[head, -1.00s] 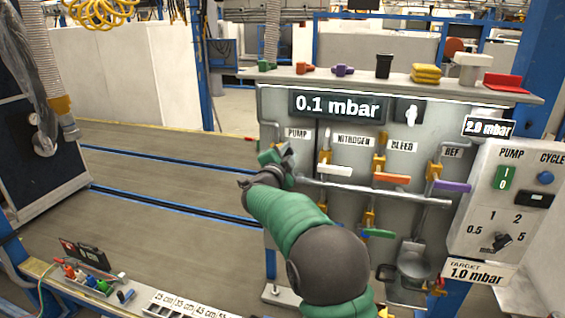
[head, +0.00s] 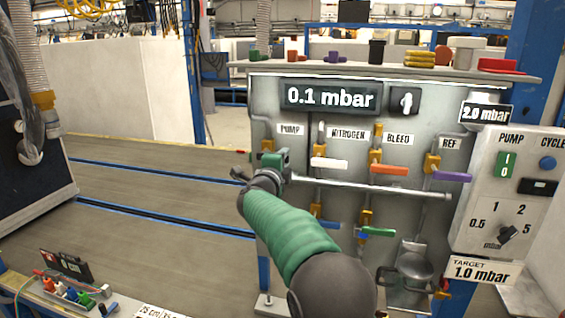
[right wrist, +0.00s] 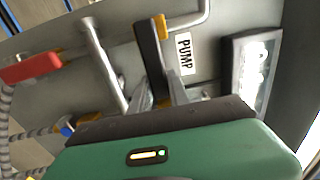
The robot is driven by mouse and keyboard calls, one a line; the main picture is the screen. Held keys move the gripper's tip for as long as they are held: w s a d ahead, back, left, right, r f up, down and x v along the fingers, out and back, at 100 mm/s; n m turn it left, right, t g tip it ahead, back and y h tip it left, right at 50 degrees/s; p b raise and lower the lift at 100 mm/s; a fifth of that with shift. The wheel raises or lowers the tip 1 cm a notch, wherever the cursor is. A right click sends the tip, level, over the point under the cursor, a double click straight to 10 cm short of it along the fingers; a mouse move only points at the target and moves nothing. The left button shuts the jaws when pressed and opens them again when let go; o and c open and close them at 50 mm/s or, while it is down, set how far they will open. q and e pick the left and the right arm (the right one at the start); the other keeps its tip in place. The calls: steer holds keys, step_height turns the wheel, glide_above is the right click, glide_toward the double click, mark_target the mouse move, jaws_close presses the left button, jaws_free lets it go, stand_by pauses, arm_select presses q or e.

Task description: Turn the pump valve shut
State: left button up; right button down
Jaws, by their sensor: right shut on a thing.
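The pump valve is under the PUMP label (head: 290,129) at the left of the grey panel. Its dark lever (right wrist: 150,50) and yellow body (right wrist: 160,27) show in the right wrist view. My right gripper (right wrist: 160,95) is shut on the lever, which runs between its two fingers. In the head view my right gripper (head: 273,158) and green forearm cover most of this valve. My left gripper is in neither view.
The nitrogen valve's white handle (head: 330,164), the bleed valve's orange handle (head: 389,169) and the purple handle (head: 452,176) sit to the right. A pipe (head: 370,187) crosses the panel. A red handle (right wrist: 30,68) shows in the right wrist view. The display (head: 331,97) reads 0.1 mbar.

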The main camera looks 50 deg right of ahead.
steer(key=shift+f, duration=0.25)
steer(key=c, duration=1.6)
jaws_free()
steer(key=o, duration=0.4)
steer(key=shift+s+d, duration=0.1)
steer(key=shift+c, duration=0.2)
steer(key=shift+r, duration=0.1)
steer(key=shift+a, duration=0.35)
steer(key=b+v, duration=0.1)
steer(key=v, duration=1.5)
steer(key=shift+s, duration=0.15)
